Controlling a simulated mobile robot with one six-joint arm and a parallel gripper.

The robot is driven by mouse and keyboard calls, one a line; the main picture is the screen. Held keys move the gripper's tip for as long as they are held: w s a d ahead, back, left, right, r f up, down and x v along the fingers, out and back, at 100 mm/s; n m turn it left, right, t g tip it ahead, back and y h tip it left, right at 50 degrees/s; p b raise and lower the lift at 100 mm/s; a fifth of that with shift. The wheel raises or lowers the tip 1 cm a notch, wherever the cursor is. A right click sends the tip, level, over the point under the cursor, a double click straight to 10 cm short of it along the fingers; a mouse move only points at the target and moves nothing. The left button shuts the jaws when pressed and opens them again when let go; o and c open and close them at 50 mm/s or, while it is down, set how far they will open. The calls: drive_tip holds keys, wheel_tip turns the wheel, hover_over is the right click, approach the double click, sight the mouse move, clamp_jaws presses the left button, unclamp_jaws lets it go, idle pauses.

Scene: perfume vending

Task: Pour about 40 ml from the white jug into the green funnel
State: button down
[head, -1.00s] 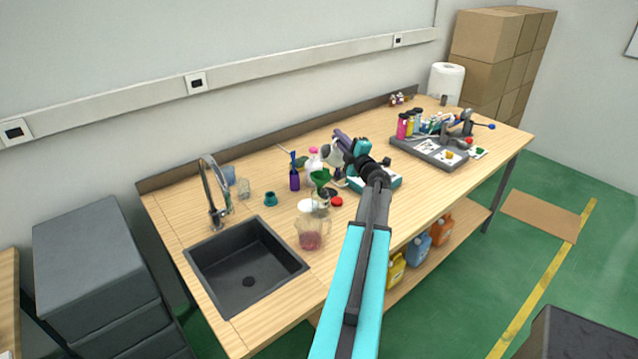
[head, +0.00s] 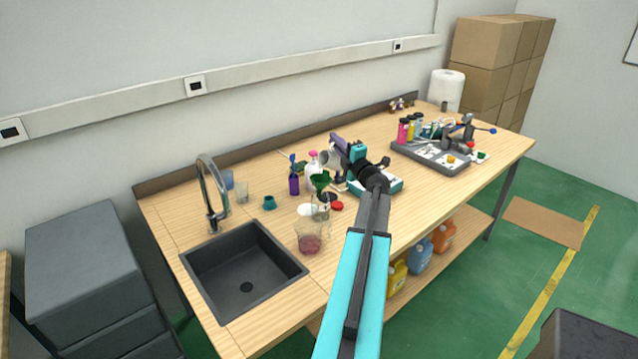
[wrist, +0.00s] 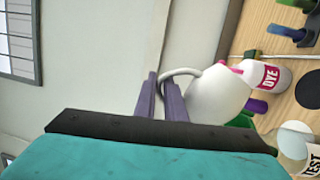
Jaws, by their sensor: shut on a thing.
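My gripper (head: 335,142) is shut on the handle of the white jug (wrist: 218,98), which is held in the air. In the head view only a small part of the jug (head: 324,158) shows, left of the gripper. The green funnel (head: 320,180) sits on a clear glass vessel (head: 321,200) on the bench, just below the jug. In the wrist view a green edge of the funnel (wrist: 243,120) shows behind the jug. The jug's exact tilt, its contents and any stream are not clear.
A pink-capped white dye bottle (wrist: 268,75) stands close beside the jug. A purple holder (head: 294,184), a beaker of pinkish liquid (head: 309,238) and a red lid (head: 337,206) are nearby. The sink (head: 245,272) lies front left, and a grey tray (head: 430,155) right.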

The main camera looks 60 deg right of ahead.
drive_tip(key=shift+w+a+r+n+b, duration=0.1)
drive_tip(key=shift+a+r+n+b, duration=0.25)
drive_tip(key=shift+n, duration=0.15)
drive_tip(key=shift+w+a+r+n+b, duration=0.15)
drive_tip(key=shift+a+n+b, duration=0.05)
drive_tip(key=shift+n+b, duration=0.3)
idle(1.2)
drive_tip(key=shift+d+b, duration=0.2)
drive_tip(key=shift+b, duration=0.1)
idle(0.3)
drive_tip(key=shift+a+n+y+b, duration=0.1)
drive_tip(key=shift+n+y+b, duration=0.2)
drive_tip(key=shift+n+b, duration=0.3)
idle(0.8)
drive_tip(key=shift+s+d+r+m+p, duration=0.2)
drive_tip(key=shift+d+r+m+p, duration=0.15)
drive_tip(key=shift+p, duration=0.7)
drive_tip(key=shift+s+d+f+m+p, duration=0.25)
drive_tip(key=shift+d+f+m+p, duration=0.25)
drive_tip(key=shift+m+p, duration=0.6)
drive_tip(key=m+p, duration=0.1)
drive_tip(key=d+p, duration=0.1)
drive_tip(key=m+h+p, duration=0.1)
drive_tip(key=p, duration=0.1)
drive_tip(key=shift+s+d+r+m+g, duration=0.2)
drive_tip(key=shift+s+r+m+g, duration=0.05)
drive_tip(key=shift+s+m+g, duration=0.1)
drive_tip(key=shift+f+m, duration=0.3)
